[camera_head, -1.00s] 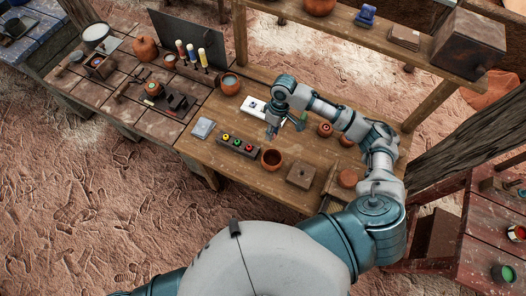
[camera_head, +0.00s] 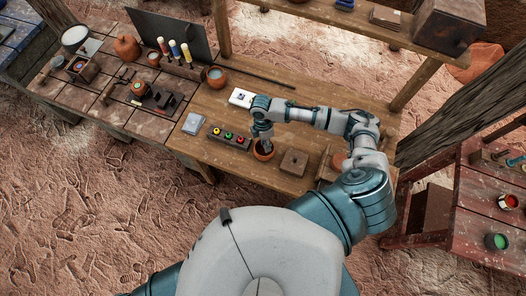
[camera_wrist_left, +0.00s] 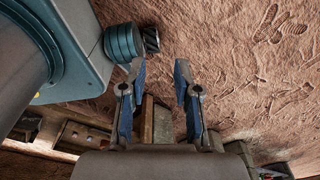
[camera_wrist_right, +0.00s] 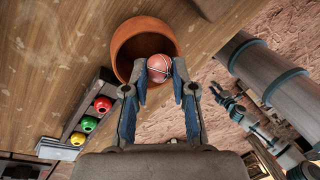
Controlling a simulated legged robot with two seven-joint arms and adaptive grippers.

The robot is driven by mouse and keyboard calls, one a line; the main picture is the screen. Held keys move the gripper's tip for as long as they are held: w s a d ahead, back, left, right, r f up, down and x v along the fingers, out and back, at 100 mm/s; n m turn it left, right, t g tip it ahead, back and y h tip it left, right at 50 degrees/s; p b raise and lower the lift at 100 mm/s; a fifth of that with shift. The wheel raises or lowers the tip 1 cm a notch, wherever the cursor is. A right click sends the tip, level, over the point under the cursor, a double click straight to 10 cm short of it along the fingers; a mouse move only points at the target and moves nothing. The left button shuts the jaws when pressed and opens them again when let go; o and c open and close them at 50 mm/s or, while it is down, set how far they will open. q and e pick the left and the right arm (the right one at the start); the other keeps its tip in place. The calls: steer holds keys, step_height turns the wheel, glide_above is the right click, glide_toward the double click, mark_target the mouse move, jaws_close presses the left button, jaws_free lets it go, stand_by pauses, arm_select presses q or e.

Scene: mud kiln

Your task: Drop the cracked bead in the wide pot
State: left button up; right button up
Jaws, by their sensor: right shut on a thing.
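A wide-mouthed clay pot (camera_head: 264,156) stands near the front edge of the wooden table, under my right gripper (camera_head: 264,144). In the right wrist view the pot (camera_wrist_right: 122,48) shows its open mouth and dark inside. My right gripper (camera_wrist_right: 160,82) is shut on a reddish bead (camera_wrist_right: 158,66) with a pale crack line across it. The bead overlaps the pot's rim in that view; its exact height above the pot cannot be told. My left gripper (camera_wrist_left: 158,75) has its fingers apart and empty, over bare ground, and is out of the head view.
A box with coloured balls (camera_head: 228,137) stands just left of the pot. A square wooden block (camera_head: 294,162) stands to its right. Bare tabletop lies behind the ball box.

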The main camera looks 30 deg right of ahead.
steer(key=shift+d+f+b, duration=0.15)
steer(key=shift+f+b, duration=0.25)
steer(key=shift+f, duration=0.3)
steer(key=shift+d+f, duration=0.15)
steer(key=shift+d, duration=0.45)
steer(key=o, duration=0.6)
steer(key=shift+a, duration=0.1)
steer(key=o, duration=0.3)
steer(key=shift+a, duration=0.1)
steer(key=shift+o, duration=0.2)
steer(key=shift+a, duration=0.4)
arm_select(q)
steer(key=shift+s+d+f, duration=0.15)
steer(key=shift+d+f, duration=0.15)
steer(key=shift+f, duration=0.2)
steer(key=shift+s+d+f, duration=0.1)
steer(key=shift+d+f, duration=0.15)
steer(key=shift+f, duration=0.2)
arm_select(e)
steer(key=v, duration=1.2)
steer(key=shift+a, duration=0.15)
